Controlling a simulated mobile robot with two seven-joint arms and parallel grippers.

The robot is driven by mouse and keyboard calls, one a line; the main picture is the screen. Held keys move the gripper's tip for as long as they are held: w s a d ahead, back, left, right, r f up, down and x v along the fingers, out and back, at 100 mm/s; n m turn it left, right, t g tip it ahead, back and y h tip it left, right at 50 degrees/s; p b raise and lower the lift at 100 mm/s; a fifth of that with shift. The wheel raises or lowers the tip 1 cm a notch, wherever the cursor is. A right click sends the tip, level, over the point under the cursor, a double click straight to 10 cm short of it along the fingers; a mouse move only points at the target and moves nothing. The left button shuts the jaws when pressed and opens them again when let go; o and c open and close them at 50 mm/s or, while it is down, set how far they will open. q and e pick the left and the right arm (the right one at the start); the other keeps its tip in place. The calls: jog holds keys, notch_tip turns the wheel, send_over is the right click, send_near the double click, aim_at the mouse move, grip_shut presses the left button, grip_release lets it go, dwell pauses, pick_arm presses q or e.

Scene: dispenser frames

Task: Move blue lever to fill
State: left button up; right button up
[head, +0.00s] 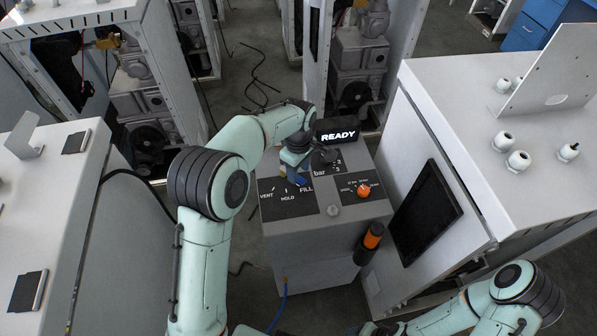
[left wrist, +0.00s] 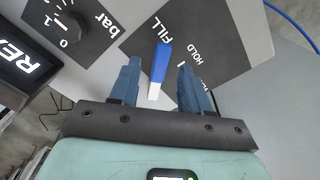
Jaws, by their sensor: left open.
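The blue lever (left wrist: 161,62) with a white end sits on the dark dial plate (left wrist: 205,30) marked FILL, HOLD and VENT. In the left wrist view it lies between the two blue fingers of my open left gripper (left wrist: 158,66), with a visible gap on each side. The FILL label is just beyond it, and HOLD and VENT are to the right. In the head view my left gripper (head: 298,176) is over the plate near FILL and covers part of it; the lever is hard to tell from the fingers there. My right gripper does not show.
The grey console (head: 310,240) also carries a READY display (head: 338,136), a bar gauge (left wrist: 72,28) and an orange knob (head: 364,190). An orange-and-black cylinder (head: 372,238) is on its right side. A white cabinet with a dark screen (head: 425,215) stands close at the right.

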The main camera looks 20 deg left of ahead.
aim_at(299, 177)
pick_arm(q)
notch_tip(299, 177, up, 12)
jog(key=p, duration=0.1)
jog(key=shift+f, duration=0.25)
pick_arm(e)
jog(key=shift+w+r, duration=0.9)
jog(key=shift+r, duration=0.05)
